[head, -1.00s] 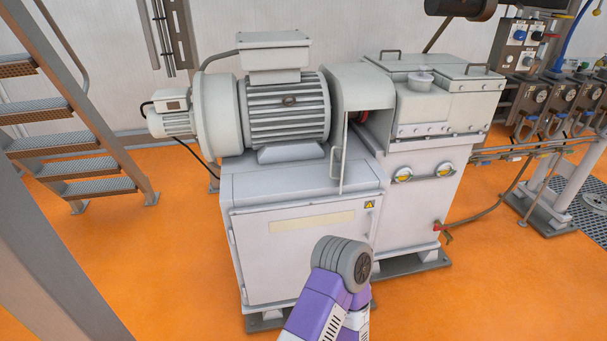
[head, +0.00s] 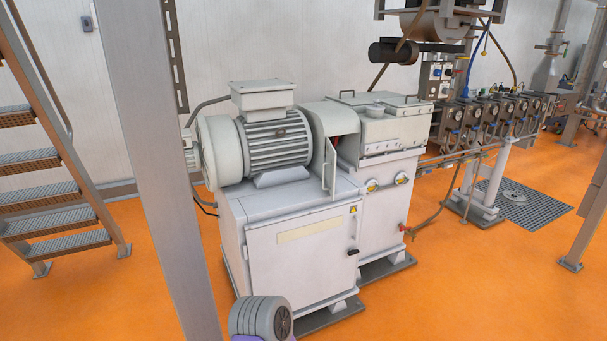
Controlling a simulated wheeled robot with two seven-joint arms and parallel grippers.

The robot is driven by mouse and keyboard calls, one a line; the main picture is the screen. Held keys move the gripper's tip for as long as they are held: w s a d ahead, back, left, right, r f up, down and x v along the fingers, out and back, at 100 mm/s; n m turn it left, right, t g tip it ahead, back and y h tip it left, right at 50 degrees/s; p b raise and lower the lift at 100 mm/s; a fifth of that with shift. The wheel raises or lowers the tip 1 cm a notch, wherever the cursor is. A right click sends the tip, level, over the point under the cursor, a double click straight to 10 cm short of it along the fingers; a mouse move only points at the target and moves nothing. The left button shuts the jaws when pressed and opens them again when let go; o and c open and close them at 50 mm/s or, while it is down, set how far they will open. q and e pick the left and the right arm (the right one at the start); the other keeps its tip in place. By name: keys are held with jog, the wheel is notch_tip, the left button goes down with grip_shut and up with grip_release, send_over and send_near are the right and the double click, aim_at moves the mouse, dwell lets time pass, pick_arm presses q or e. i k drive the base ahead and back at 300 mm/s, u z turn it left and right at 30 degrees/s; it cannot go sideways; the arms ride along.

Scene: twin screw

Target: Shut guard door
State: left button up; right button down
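The guard door (head: 331,172) is a narrow grey panel with a small handle. It hangs on the front of the rounded coupling guard (head: 318,118), between the motor and the gearbox. It stands open, swung out toward me and seen nearly edge-on. A bit of red shows in the opening beside it. Neither of my grippers is in view. Only a grey and purple part of my own arm shows at the bottom edge, in front of the machine's base cabinet and apart from the guard door.
A grey steel post (head: 165,160) stands close on the left and hides the motor's rear end. Metal stairs (head: 45,200) are at far left. The base cabinet (head: 300,255) juts out below the guard. Orange floor (head: 470,290) is clear in front and right. Pipework (head: 480,150) stands at right.

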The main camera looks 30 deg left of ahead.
aim_at(329, 166)
jog(key=u, duration=0.75)
jog(key=k, duration=0.35)
jog(key=z, duration=0.2)
jog(key=i, duration=1.9)
jog(key=u, duration=0.35)
